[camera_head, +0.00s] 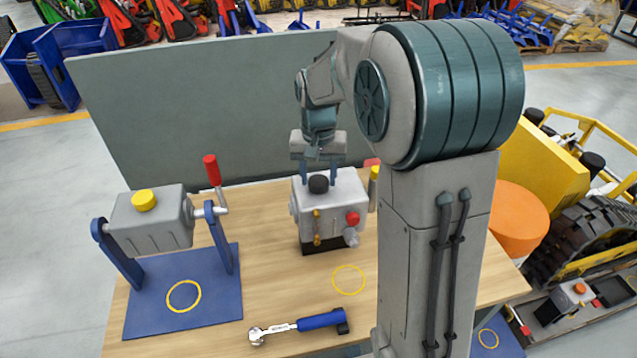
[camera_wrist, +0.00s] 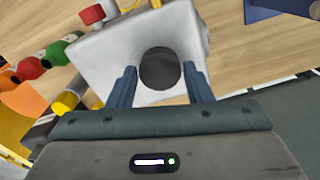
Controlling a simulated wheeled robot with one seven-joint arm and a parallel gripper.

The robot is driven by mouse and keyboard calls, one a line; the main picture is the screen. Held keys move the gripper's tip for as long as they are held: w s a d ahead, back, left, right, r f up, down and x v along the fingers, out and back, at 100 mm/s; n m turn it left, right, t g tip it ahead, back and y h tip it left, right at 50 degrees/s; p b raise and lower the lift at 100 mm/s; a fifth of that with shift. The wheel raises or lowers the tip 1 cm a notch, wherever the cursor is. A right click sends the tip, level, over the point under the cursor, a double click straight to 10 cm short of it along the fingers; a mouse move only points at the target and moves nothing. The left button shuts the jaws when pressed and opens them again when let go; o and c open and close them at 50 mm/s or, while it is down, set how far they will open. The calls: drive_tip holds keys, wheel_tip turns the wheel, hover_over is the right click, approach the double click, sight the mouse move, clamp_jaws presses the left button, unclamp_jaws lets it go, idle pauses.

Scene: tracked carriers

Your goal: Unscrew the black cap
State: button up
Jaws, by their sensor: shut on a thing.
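The black cap (camera_head: 319,184) is a short round knob on top of a grey box (camera_head: 330,208) near the back of the wooden table. My gripper (camera_head: 319,176) points down at it, one blue finger on each side. In the wrist view the cap (camera_wrist: 160,68) lies between the fingertips, and my gripper (camera_wrist: 161,76) is shut on it. The cap looks upright and at the box top; its thread and any gap beneath it are hidden.
A grey tank with a yellow cap (camera_head: 144,200) and red-handled crank (camera_head: 212,170) stands on a blue base at left. A wrench (camera_head: 300,326) lies in front. A grey-green panel (camera_head: 220,105) rises behind. Open table (camera_head: 275,270) lies before the box.

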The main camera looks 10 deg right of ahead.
drive_tip(key=n, duration=0.7)
drive_tip(key=n, duration=0.4)
drive_tip(key=n+p, duration=0.1)
drive_tip(key=n, duration=0.2)
drive_tip(key=shift+n, duration=1.4)
